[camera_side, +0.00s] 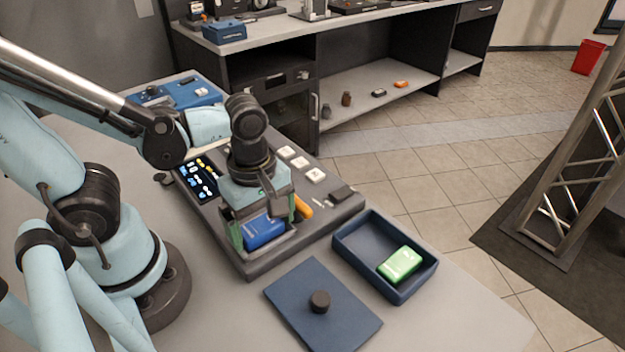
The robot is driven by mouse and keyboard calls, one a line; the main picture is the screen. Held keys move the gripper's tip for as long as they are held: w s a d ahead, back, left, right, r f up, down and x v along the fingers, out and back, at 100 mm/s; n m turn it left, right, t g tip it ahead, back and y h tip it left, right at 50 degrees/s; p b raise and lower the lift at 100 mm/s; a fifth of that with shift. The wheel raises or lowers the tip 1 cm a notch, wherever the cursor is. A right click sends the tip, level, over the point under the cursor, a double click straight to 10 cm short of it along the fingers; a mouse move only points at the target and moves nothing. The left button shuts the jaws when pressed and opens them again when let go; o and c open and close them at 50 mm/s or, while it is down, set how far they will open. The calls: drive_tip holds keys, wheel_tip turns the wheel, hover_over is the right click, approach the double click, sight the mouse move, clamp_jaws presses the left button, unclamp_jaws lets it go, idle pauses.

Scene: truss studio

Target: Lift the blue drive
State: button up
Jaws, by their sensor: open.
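The blue drive (264,232) lies in a recess at the front end of a dark grey console (258,269). My gripper (266,215) points down right over this recess, with its fingers around or just above the drive. The gripper is open. I cannot tell whether a finger touches the drive. The wrist and fingers hide the drive's back part and some of the recess.
An orange item (303,208) lies beside the drive in the console. An open blue box (345,246) holding a green drive (400,264) stands to the right. A blue lid (338,327) with a black knob lies in front. The table's right front is clear.

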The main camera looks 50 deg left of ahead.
drive_tip(key=shift+c, duration=0.4)
drive_tip(key=c, duration=0.8)
drive_tip(key=shift+r, duration=0.1)
drive_tip(key=shift+c, duration=0.2)
